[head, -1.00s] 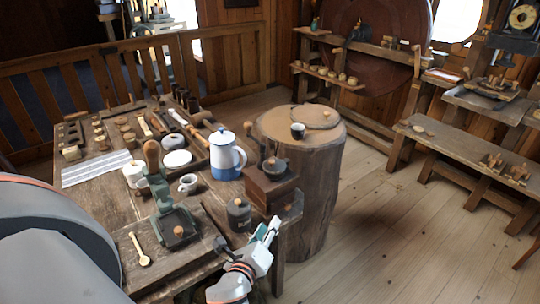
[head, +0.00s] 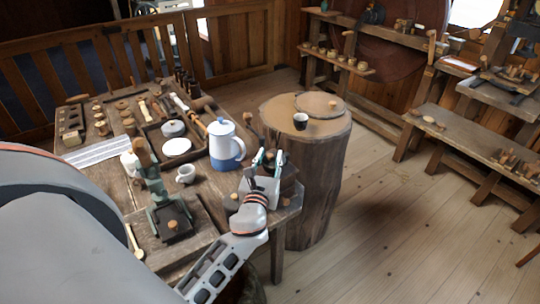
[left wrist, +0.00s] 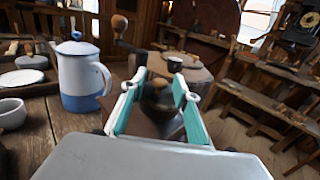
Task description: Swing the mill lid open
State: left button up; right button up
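The mill is a dark wooden box (head: 289,190) at the table's right corner, largely hidden by my gripper in the head view. In the left wrist view its dark rounded lid (left wrist: 158,97) with a brown knob appears closed. The crank's wooden knob (left wrist: 119,23) rises to the left of it. My left gripper (head: 269,157) is open at the mill. In the left wrist view its two teal fingers (left wrist: 158,88) stand on either side of the lid, with a gap visible; contact cannot be told. My right gripper is out of view.
A white and blue pot (head: 225,146) stands just left of the mill, with a small cup (head: 186,174) nearby. A green press (head: 165,205) stands at the table's front. A stump (head: 312,170) behind carries a dark cup (head: 300,121). The floor at right is clear.

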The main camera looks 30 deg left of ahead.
pick_arm(q)
jog(key=shift+w+a, duration=0.15)
jog(key=shift+w, duration=0.3)
grip_shut()
jog(key=shift+y, duration=0.3)
